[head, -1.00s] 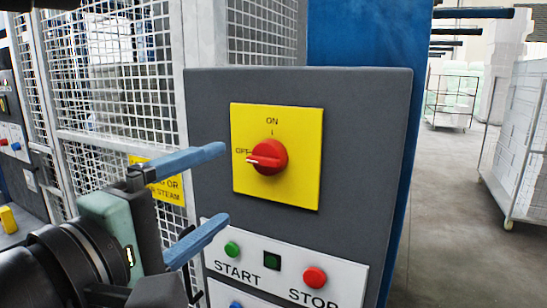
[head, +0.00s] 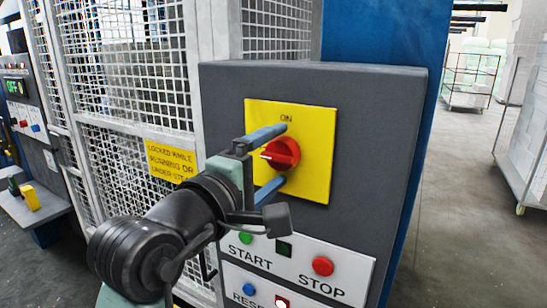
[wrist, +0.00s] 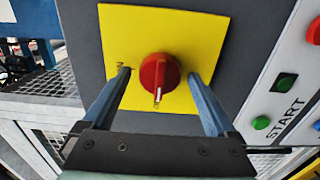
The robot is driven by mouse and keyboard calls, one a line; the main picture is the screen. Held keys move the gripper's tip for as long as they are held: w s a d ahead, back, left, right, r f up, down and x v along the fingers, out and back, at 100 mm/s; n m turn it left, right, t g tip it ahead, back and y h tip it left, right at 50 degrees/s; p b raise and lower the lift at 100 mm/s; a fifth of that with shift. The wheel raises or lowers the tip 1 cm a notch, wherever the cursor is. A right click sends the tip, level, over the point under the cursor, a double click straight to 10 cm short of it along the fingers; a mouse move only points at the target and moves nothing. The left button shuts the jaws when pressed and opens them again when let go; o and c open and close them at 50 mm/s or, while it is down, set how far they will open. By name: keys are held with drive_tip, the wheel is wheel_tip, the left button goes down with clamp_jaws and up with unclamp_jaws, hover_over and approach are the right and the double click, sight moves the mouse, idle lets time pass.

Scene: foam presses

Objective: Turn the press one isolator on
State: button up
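The isolator is a round red knob (head: 283,154) on a square yellow plate (head: 318,150), on a dark grey panel. Its white-tipped pointer points left in the head view, and ON is printed above it. The OFF mark is hidden behind my gripper there. My gripper (head: 284,155) is open, with one blue finger above the knob and one below it. In the wrist view the knob (wrist: 153,72) sits between the two fingertips (wrist: 159,74), with a gap on each side. The pointer points down, towards my palm, in that view.
Below the isolator are a green START button (head: 246,238), a red STOP button (head: 323,266) and a blue reset button (head: 249,289). A white mesh guard (head: 120,80) with a yellow sign (head: 170,161) stands left. Open floor and a trolley (head: 473,78) lie right.

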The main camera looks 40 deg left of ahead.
drive_tip(key=c, duration=1.3)
drive_tip(key=shift+o, duration=0.2)
drive_tip(key=m+b, duration=0.1)
drive_tip(key=m, duration=0.2)
drive_tip(key=shift+f+m+b, duration=0.15)
drive_tip(key=shift+m+b, duration=0.15)
drive_tip(key=shift+m, duration=0.1)
drive_tip(key=m+b, duration=0.2)
drive_tip(key=m, duration=0.2)
drive_tip(key=shift+m, duration=0.3)
drive_tip(key=m+b, duration=0.2)
drive_tip(key=m, duration=0.2)
drive_tip(key=shift+m, duration=0.3)
drive_tip(key=m+b, duration=0.2)
drive_tip(key=m, duration=0.2)
drive_tip(key=shift+m, duration=0.3)
drive_tip(key=shift+b, duration=0.3)
